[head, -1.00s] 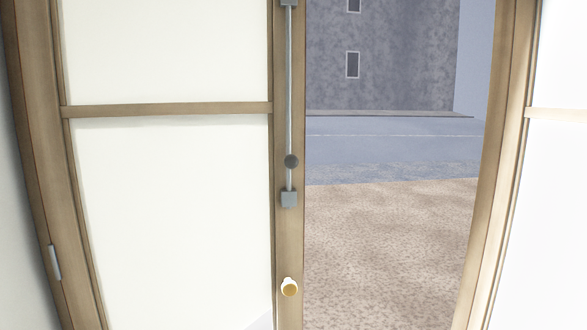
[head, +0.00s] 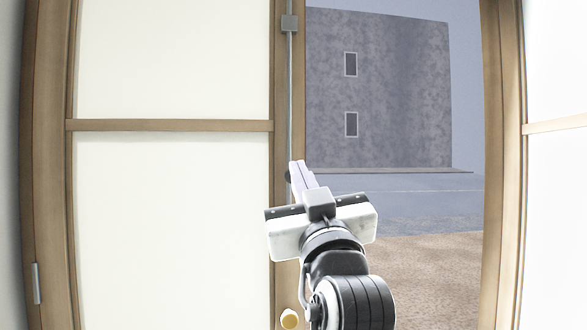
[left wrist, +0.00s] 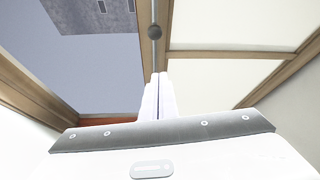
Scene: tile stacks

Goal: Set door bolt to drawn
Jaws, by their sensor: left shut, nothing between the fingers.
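The door bolt is a thin grey vertical rod (head: 290,75) along the right edge of the wood-framed door, passing through a grey bracket (head: 289,22). Its dark round knob (head: 288,176) is mostly hidden behind my left gripper's fingers in the head view. The knob (left wrist: 155,32) and rod (left wrist: 155,10) show clearly in the left wrist view. My left gripper (head: 298,164) is shut and empty, its fingers pointing up at the knob. In the left wrist view its fingertips (left wrist: 159,75) appear just short of the knob, with a gap in the picture. My right gripper is not in view.
The pale door panel (head: 172,200) fills the left. The open doorway shows ground (head: 430,270) and a grey building (head: 400,90) outside. A wooden post (head: 497,200) bounds the opening on the right.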

